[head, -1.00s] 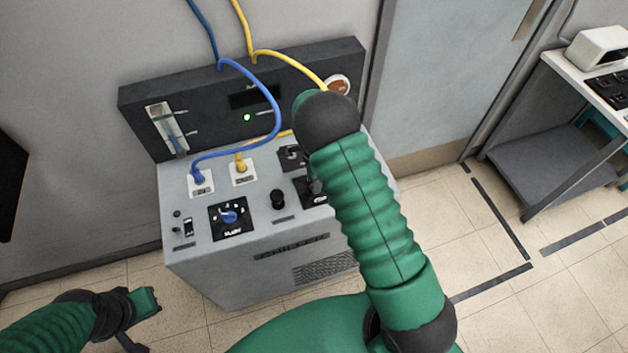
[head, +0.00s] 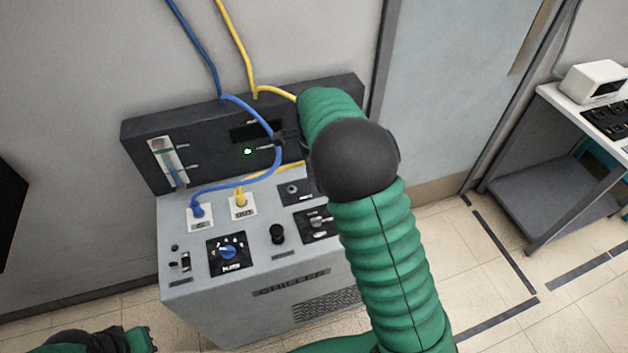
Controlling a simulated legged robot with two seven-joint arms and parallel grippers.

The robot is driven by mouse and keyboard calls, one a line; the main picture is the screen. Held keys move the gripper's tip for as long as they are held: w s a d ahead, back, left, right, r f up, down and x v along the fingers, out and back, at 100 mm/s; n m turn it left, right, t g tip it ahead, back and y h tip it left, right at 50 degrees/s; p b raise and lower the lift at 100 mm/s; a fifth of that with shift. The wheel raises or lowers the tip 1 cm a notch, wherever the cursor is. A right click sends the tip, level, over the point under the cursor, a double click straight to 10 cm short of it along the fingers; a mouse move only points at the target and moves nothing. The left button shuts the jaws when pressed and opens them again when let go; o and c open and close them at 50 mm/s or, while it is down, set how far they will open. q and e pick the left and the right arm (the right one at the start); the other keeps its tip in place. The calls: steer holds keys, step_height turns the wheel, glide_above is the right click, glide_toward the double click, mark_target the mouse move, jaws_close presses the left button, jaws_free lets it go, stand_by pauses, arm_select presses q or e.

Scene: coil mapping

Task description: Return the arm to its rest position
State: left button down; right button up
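My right arm (head: 385,255) reaches up over the right side of the grey chiller (head: 215,285), bent at the dark elbow joint. Its green forearm points away from me. A small dark part of my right gripper (head: 284,138) shows left of the forearm, in front of the black back panel (head: 345,92). It overlaps the blue hose (head: 262,119) in the picture; I cannot tell if they touch. The rest of this gripper is hidden behind the forearm. My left gripper (head: 138,340) shows only partly at the bottom left edge, and its fingers are not clear.
The blue and yellow (head: 238,50) hoses run down the wall to sockets on the chiller top. A blue knob (head: 229,252) and a black knob (head: 278,233) stand in front. A door (head: 450,80) and a side table (head: 545,95) are right. Floor there is clear.

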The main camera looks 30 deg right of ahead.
steer(key=shift+s, duration=0.1)
stand_by(0.3)
steer(key=s+a+f+n+t, duration=0.1)
steer(key=s+a+n, duration=0.4)
steer(key=s+n, duration=0.3)
steer(key=s+a+f+n+t, duration=0.1)
steer(key=s+a+n, duration=0.5)
steer(key=n, duration=0.6)
steer(key=shift+s+f+n+t, duration=0.3)
steer(key=shift+s+f+n, duration=0.1)
steer(key=shift+s, duration=0.75)
